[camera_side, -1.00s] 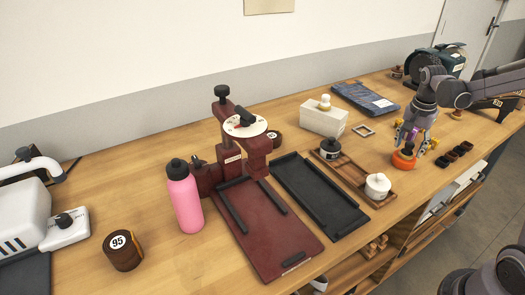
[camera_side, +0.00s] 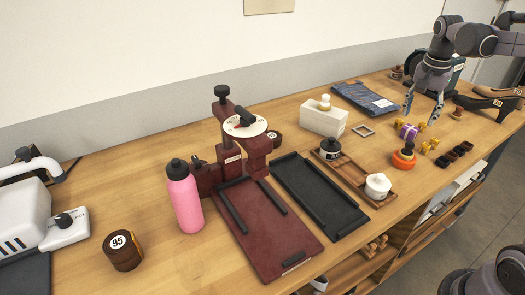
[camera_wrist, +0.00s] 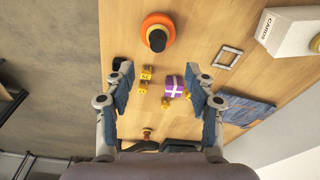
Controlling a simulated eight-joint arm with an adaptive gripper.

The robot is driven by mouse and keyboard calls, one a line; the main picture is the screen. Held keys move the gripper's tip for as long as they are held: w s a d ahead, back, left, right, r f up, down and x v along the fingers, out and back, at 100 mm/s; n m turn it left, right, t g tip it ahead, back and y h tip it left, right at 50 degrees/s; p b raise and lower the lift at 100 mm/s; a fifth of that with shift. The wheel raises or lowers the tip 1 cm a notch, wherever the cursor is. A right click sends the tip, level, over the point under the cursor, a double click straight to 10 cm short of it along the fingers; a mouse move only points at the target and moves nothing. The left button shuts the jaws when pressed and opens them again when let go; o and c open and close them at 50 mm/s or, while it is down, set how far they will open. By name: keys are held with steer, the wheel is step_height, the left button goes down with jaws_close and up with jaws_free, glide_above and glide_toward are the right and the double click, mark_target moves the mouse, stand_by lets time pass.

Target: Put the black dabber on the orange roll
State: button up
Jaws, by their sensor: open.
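The orange roll (camera_side: 402,161) lies on the bench to the right of the wooden tray; it also shows at the top of the wrist view (camera_wrist: 166,18). The black dabber (camera_side: 408,148) stands on top of the roll, its dark knob up, and shows from above in the wrist view (camera_wrist: 157,40). It looks roughly upright; whether it is exactly centred I cannot tell. My gripper (camera_side: 422,108) is open and empty, raised above the bench, behind and above the roll, apart from the dabber. Its two spread fingers frame the lower part of the wrist view (camera_wrist: 160,78).
A purple box (camera_side: 408,132) and several small yellow pieces (camera_side: 430,145) lie close behind the roll. A wooden tray (camera_side: 352,176) holds a black-topped pot (camera_side: 331,147) and a white pot (camera_side: 377,185). Dark small blocks (camera_side: 455,153) sit near the front edge.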

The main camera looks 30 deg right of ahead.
steer(key=s+a+f+n+t, duration=0.1)
steer(key=s+a+n+t, duration=0.1)
steer(key=a+n, duration=0.3)
steer(key=s+a+f+n+t+y, duration=0.1)
steer(key=a+n, duration=0.4)
steer(key=a, duration=0.6)
steer(key=s+a+f+n+t, duration=0.2)
steer(key=s+a+n+t, duration=0.1)
steer(key=a, duration=0.4)
steer(key=shift+s+a+f+n+t+y, duration=0.35)
steer(key=shift+s+n, duration=0.35)
steer(key=shift+n, duration=0.5)
